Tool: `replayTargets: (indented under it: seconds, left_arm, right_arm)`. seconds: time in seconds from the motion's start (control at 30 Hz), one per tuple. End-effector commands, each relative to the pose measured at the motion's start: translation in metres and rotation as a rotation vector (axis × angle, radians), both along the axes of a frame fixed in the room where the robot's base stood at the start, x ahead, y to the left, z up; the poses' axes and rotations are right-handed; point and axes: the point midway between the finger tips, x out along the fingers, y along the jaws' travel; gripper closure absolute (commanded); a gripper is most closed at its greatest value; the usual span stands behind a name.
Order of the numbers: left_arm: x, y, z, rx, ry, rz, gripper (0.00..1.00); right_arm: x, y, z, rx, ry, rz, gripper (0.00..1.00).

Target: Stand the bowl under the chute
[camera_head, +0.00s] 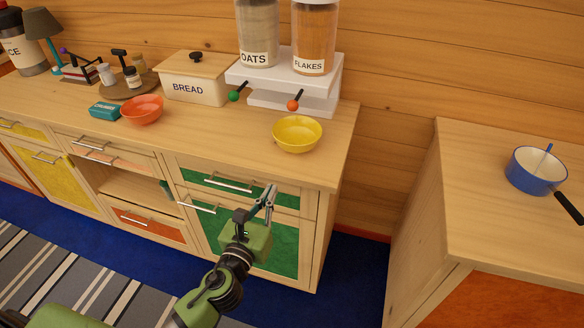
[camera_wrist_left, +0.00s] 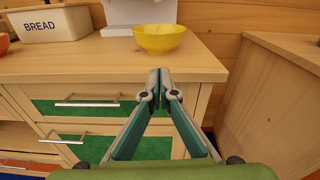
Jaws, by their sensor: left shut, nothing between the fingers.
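A yellow bowl (camera_head: 297,134) stands upright and looks empty on the counter near its right front edge, just in front of the white dispenser stand (camera_head: 283,82). The stand carries an OATS jar (camera_head: 257,30) with a green knob (camera_head: 234,96) and a FLAKES jar (camera_head: 315,38) with an orange knob (camera_head: 293,105). I cannot make out the chute openings. An orange-red bowl (camera_head: 142,109) is farther left. My left gripper (camera_head: 269,194) is shut and empty, in front of the counter and apart from the yellow bowl, which also shows in the left wrist view (camera_wrist_left: 159,38). My right gripper is out of view.
A bread box (camera_head: 196,80) stands left of the dispenser, and a teal packet (camera_head: 104,110) beside the orange-red bowl. Green drawers (camera_head: 237,183) lie below the counter edge. A separate counter at right holds a blue pan (camera_head: 537,170). Bare countertop lies between the two bowls.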

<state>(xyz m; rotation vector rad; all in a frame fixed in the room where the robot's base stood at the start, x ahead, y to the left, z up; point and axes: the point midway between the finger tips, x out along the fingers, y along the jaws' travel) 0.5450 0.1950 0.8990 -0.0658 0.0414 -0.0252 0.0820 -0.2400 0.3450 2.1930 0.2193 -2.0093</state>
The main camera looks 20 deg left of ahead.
Motion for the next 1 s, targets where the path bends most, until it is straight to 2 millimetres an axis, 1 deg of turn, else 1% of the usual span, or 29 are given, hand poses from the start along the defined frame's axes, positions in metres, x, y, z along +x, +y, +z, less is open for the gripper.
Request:
replayTargets:
  seconds: [0.03,0.1,0.17,0.27,0.37,0.5,0.7,0.8,0.9,1.0]
  left_arm:
    - [0.000,-0.002,0.012,0.036,-0.027,-0.006,1.00]
    - [0.001,-0.003,0.021,0.066,-0.046,-0.008,1.00]
    - [0.004,-0.004,0.024,0.074,-0.052,-0.008,1.00]
    - [0.016,-0.004,0.025,0.072,-0.051,-0.007,1.00]
    - [0.034,-0.004,0.025,0.070,-0.051,-0.007,1.00]
    - [0.064,-0.005,0.025,0.068,-0.051,-0.006,1.00]
    - [0.105,-0.007,0.024,0.069,-0.049,-0.007,1.00]
    - [0.120,-0.007,0.024,0.068,-0.048,-0.007,1.00]
    - [0.130,-0.007,0.023,0.068,-0.048,-0.007,1.00]
    - [0.136,-0.008,0.022,0.067,-0.047,-0.007,1.00]
  right_arm:
    - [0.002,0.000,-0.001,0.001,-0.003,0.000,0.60]
    - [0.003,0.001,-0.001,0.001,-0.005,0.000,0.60]
    - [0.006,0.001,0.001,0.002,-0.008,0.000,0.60]
    - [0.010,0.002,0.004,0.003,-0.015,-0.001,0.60]
    - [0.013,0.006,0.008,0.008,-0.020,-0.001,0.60]
    - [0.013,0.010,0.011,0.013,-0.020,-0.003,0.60]
    - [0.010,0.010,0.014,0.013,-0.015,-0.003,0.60]
    - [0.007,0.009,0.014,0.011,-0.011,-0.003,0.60]
    - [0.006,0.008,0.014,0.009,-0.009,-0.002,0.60]
    - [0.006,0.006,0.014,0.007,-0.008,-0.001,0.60]
